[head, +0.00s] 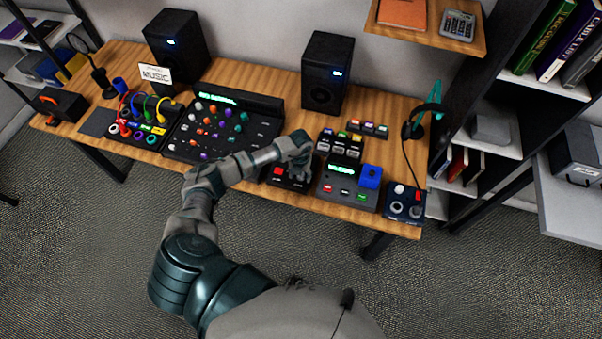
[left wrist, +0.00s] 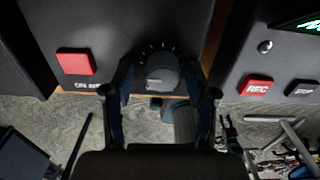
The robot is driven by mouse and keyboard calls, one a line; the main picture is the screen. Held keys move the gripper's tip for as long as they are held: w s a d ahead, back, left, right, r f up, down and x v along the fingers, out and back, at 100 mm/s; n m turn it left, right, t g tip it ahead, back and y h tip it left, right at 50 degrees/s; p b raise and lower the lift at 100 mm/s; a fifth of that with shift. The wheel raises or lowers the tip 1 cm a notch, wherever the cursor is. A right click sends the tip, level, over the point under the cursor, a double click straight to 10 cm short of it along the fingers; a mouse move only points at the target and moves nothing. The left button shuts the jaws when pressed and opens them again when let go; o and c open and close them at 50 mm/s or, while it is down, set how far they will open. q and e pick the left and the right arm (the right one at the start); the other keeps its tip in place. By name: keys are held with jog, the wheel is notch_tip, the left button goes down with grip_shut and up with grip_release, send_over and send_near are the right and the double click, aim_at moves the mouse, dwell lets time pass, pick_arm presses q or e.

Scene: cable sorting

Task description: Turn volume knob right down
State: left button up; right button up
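The volume knob (left wrist: 161,72) is a round dark grey knob with white tick marks around its top, set on a black box. In the left wrist view it sits between the two fingers of my left gripper (left wrist: 165,95), which stand apart on either side of it. I cannot tell whether either finger touches it. The label below the knob is mostly hidden. In the head view my left gripper (head: 301,171) is over the small black box (head: 282,182) and hides the knob. My right gripper is not in view.
A red button (left wrist: 75,62) lies left of the knob on the same box. A unit with a red REC button (left wrist: 256,86) is close on the right. A large mixer (head: 219,127) stands left on the wooden table (head: 240,77), with two speakers (head: 327,72) behind.

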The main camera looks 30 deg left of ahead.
pick_arm(q)
jog(key=shift+w+r, duration=0.2)
jog(key=shift+r, duration=0.25)
notch_tip(320, 180, up, 11)
dwell(0.6)
